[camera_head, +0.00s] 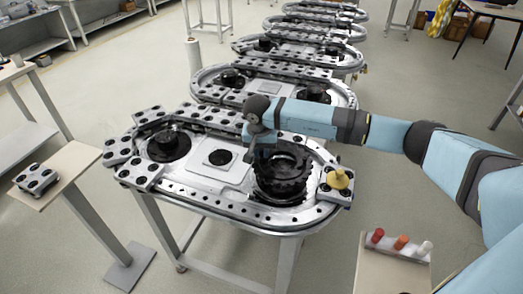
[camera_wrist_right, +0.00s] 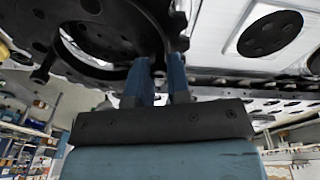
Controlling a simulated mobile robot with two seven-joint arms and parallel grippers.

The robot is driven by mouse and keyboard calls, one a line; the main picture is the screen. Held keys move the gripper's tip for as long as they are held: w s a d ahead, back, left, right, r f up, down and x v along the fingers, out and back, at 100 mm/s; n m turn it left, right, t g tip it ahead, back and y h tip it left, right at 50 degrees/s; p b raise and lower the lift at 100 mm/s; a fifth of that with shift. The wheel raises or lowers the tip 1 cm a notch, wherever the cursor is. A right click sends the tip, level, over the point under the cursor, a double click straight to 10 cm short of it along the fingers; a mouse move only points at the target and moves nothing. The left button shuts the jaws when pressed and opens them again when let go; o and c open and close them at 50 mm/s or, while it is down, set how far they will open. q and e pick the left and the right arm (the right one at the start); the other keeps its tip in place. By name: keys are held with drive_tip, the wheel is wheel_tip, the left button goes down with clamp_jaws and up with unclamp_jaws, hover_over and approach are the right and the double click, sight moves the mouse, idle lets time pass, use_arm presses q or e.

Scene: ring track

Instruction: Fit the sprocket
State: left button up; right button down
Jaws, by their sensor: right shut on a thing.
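A black toothed sprocket (camera_head: 283,165) is at the right end of the near ring track (camera_head: 226,205), over the dark round seat there. I cannot tell whether it rests on the seat or hangs just above it. My right gripper (camera_head: 262,154) reaches down from the right arm and is shut on the sprocket's rim at its left back side. In the right wrist view the fingers (camera_wrist_right: 166,72) meet the edge of the dark sprocket (camera_wrist_right: 105,28). My left gripper is not in view.
A yellow knob (camera_head: 338,178) stands on the track's right edge. A black hub (camera_head: 168,143) sits at its left end. A small stand with red, orange and white pegs (camera_head: 401,242) is at lower right. A side table (camera_head: 62,178) holding a metal block (camera_head: 36,179) is at left. More tracks stand behind.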

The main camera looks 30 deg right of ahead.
sight(261, 158)
drive_tip(key=shift+r+b, duration=0.1)
drive_tip(key=shift+b, duration=0.35)
idle(0.7)
drive_tip(key=shift+f+b, duration=2.1)
drive_tip(key=shift+f, duration=0.65)
drive_tip(key=c, duration=1)
unclamp_jaws()
drive_tip(key=shift+c, duration=0.2)
drive_tip(key=shift+o, duration=0.2)
drive_tip(key=shift+a, duration=0.1)
drive_tip(key=shift+f, duration=0.1)
wheel_tip(261, 158, up, 14)
drive_tip(key=s+a, duration=0.1)
drive_tip(key=shift+a+b, duration=0.3)
drive_tip(key=shift+b, duration=0.15)
